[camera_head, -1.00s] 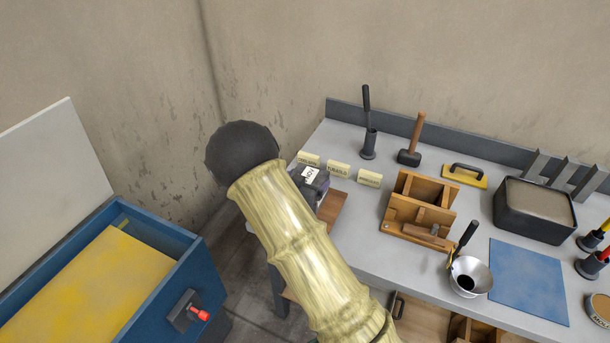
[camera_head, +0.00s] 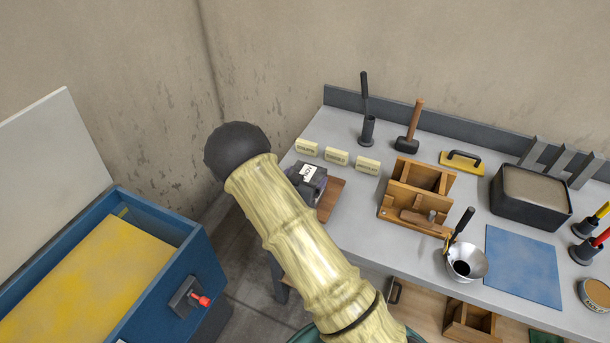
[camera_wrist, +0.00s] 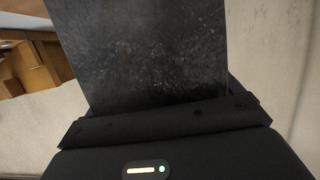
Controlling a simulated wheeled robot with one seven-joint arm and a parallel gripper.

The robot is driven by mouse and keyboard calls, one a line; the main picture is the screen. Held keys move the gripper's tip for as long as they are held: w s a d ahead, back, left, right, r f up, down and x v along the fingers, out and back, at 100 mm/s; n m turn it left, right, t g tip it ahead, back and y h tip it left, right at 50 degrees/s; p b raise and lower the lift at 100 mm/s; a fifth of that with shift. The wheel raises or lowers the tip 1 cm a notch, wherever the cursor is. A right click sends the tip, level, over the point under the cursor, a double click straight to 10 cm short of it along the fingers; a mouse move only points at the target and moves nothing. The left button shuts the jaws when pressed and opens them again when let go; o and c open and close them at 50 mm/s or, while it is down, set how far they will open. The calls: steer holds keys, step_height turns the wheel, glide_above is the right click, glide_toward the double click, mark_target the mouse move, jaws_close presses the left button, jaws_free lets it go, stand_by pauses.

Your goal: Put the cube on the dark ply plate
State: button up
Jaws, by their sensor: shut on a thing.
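The cube is a dark grey block (camera_head: 313,188) with a white paper label on top. In the head view it shows just past my pale ribbed arm, at the left end of the bench. A brown ply plate (camera_head: 331,201) shows partly beside it; whether the cube touches the plate cannot be told. In the wrist view the cube's dark, rough face (camera_wrist: 150,55) fills the upper middle, against my black gripper (camera_wrist: 165,122). My gripper is shut on the cube. Its fingertips are hidden behind my arm in the head view.
Three cream lettered blocks (camera_head: 337,156) stand behind the plate. A blue box (camera_head: 190,270) with a yellow inside stands at left.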

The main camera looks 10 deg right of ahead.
steer(key=shift+w+r, duration=0.15)
steer(key=shift+r, duration=0.05)
steer(key=o, duration=1.8)
steer(key=shift+f, duration=0.25)
steer(key=shift+c, duration=0.2)
steer(key=shift+s, duration=0.25)
steer(key=shift+r, duration=0.15)
steer(key=b+v, duration=0.2)
steer(key=v, duration=1)
steer(key=shift+w, duration=0.1)
